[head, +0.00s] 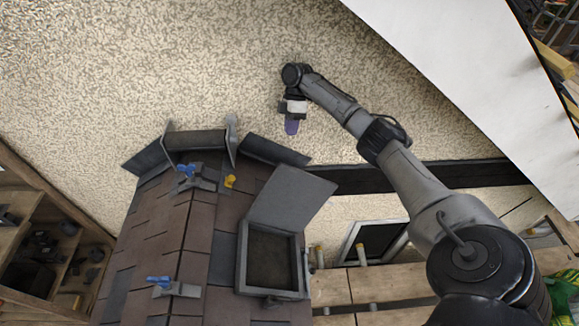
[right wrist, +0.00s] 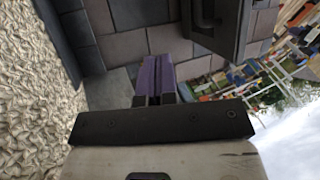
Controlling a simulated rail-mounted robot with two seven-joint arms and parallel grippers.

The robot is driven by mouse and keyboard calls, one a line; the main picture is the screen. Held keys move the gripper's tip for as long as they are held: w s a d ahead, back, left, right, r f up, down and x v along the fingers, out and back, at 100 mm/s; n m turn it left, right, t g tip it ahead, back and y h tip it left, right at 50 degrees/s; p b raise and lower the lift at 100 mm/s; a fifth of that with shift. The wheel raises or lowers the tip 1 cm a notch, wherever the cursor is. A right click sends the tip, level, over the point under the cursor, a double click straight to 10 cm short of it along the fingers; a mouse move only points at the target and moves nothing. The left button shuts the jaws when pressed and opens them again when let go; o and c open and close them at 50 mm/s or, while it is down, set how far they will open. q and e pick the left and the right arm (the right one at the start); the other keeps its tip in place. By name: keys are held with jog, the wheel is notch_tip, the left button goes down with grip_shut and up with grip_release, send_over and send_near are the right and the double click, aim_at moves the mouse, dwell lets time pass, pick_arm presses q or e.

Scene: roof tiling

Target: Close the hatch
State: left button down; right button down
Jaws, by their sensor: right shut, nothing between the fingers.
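The hatch on the roof (head: 160,230) has a square grey frame (head: 240,262) around a dark opening (head: 272,258). Its flat grey lid (head: 290,198) stands open, tilted up from the frame's far side. My right gripper (head: 291,127), with purple fingers, is beyond the lid over the speckled ground and apart from it. In the right wrist view the shut, empty fingers (right wrist: 157,78) point toward the roof tiles, and a dark panel with a handle (right wrist: 215,25), which looks like the lid, is at the upper right. My left gripper is not in view.
A wooden shelf (head: 45,225) is at left, wooden planks (head: 375,285) at right. The speckled ground (head: 190,60) beyond is clear.

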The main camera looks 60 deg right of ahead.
jog(key=s+a+f+p, duration=0.3)
jog(key=a+f+p, duration=0.1)
jog(key=a+f, duration=0.3)
jog(key=shift+s+a+f, duration=0.2)
jog(key=shift+s+f, duration=0.05)
jog(key=shift+f, duration=0.3)
dwell(0.3)
